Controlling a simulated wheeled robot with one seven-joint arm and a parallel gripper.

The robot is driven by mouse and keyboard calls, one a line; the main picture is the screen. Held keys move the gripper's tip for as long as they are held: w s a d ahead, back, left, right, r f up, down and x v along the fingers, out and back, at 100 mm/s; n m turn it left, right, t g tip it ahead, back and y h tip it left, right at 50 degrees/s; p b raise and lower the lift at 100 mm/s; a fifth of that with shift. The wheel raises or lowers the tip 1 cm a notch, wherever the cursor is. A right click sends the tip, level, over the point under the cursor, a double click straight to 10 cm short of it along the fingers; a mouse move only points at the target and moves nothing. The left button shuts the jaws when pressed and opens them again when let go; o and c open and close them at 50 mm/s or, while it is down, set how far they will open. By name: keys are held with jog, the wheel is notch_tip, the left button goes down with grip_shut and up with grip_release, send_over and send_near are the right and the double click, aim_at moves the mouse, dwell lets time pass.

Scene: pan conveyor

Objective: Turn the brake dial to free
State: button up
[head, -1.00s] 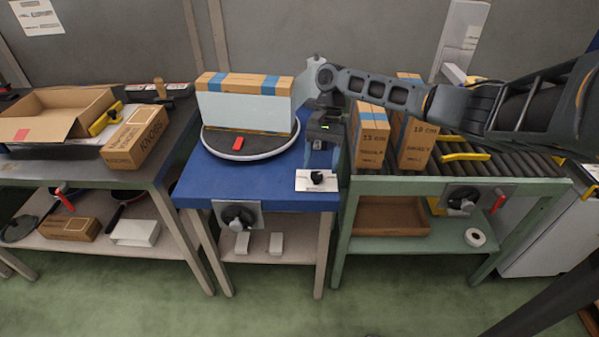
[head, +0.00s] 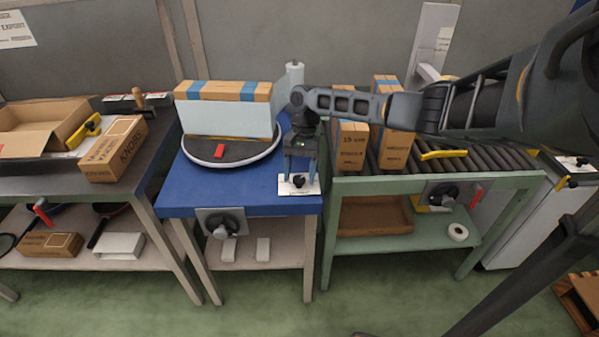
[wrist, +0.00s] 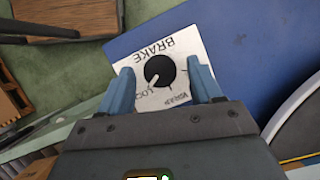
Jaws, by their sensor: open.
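The brake dial (wrist: 159,71) is a black round knob on a white plate (wrist: 181,42) marked BRAKE, with lettering near the knob that seems to include LOC. The knob's pale pointer mark is toward the LOC lettering. In the head view the dial (head: 298,181) sits at the front right corner of the blue table (head: 240,199). My gripper (wrist: 160,84) is open, with one blue finger on each side of the knob in the wrist view. In the head view my gripper (head: 299,174) points down over the plate. I cannot tell whether the fingers touch the knob.
A round turntable (head: 250,154) with a red marker and a box behind a pale panel stands behind the dial. To the right are upright cartons (head: 350,146) on a roller conveyor (head: 480,150). Another dial (head: 223,224) is on the blue table's front.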

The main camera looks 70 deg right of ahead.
jog(key=c, duration=1)
jog(key=shift+c, duration=0.2)
